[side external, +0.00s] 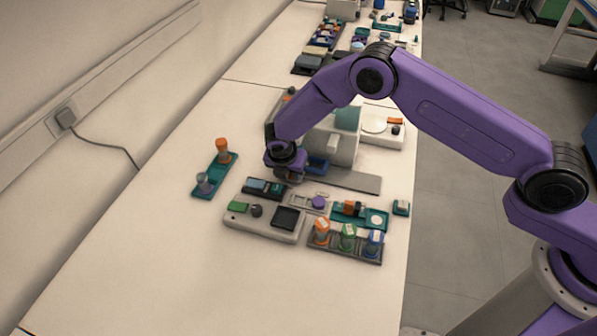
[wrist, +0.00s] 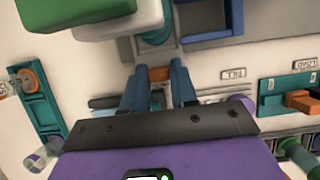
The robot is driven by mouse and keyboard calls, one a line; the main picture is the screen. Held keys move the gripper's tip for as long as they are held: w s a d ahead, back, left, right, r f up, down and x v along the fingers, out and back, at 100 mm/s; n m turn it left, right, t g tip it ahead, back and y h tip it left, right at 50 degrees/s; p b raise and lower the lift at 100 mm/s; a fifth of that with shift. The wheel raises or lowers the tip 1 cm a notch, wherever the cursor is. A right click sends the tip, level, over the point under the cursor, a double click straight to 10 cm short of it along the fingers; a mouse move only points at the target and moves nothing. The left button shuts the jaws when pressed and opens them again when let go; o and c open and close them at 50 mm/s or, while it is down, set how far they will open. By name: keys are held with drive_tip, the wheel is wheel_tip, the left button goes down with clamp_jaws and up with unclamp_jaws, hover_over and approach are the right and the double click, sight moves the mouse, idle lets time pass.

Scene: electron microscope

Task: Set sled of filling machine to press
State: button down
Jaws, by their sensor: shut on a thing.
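The filling machine (side external: 343,148) is a pale block with a teal top on a grey base plate (side external: 352,181). My gripper (side external: 287,176) is low at the plate's left end. In the wrist view, its blue fingers (wrist: 158,76) are shut on a small orange piece (wrist: 158,73), which looks like the sled's handle; the sled body is mostly hidden. Upside-down labels FILL (wrist: 233,74) and LOAD (wrist: 304,63) lie to the right of the fingers. No PRESS label shows. A blue tray (wrist: 211,37) sits at the upper middle; it also shows in the side view (side external: 317,166).
A teal rack with an orange-capped bottle (side external: 222,151) stands left. In front are a grey device (side external: 264,222), a dark rack with several bottles (side external: 345,246) and a teal tray (side external: 359,216). A white scale-like device (side external: 377,126) is behind. The table's left front is clear.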

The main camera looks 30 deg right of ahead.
drive_tip(key=shift+w+a, duration=0.35)
drive_tip(key=shift+w, duration=0.05)
drive_tip(key=shift+r, duration=0.1)
drive_tip(key=c, duration=0.9)
unclamp_jaws()
drive_tip(key=shift+a, duration=0.1)
drive_tip(key=v, duration=1.7)
drive_tip(key=shift+s+r, duration=0.1)
drive_tip(key=shift+r, duration=0.05)
